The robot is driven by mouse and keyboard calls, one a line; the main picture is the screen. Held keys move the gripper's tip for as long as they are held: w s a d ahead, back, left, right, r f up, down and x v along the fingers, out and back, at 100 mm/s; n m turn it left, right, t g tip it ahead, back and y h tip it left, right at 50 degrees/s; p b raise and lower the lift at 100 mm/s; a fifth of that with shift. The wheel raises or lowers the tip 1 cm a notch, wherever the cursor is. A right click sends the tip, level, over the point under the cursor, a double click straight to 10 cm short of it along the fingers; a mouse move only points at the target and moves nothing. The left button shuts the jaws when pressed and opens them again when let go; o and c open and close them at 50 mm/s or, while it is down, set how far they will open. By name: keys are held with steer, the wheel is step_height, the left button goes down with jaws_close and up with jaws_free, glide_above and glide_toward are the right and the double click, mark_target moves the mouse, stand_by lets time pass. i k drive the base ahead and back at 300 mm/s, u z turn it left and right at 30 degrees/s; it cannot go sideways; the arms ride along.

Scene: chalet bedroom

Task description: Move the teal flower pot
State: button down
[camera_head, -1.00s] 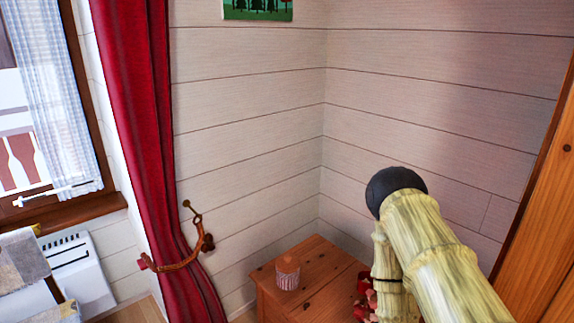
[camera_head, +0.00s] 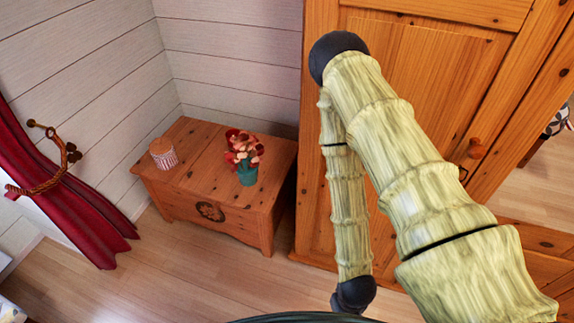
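The teal flower pot (camera_head: 247,174) holds red and pink flowers. It stands upright on a low wooden chest (camera_head: 222,211), right of the middle of its top. My arm, with pale bamboo-like links and dark joints, reaches across the right half of the view, to the right of the pot and apart from it. My gripper is not visible, so I cannot see whether it holds anything.
A small striped jar with a brown lid (camera_head: 163,153) stands on the chest's left part. A wooden wardrobe (camera_head: 420,90) is to the right of the chest. A red curtain (camera_head: 65,205) hangs at left. Wood floor (camera_head: 185,275) in front of the chest is clear.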

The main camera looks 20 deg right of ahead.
mark_target(246, 160)
steer(key=u, duration=1.1)
steer(key=k, duration=0.35)
steer(key=z, duration=0.5)
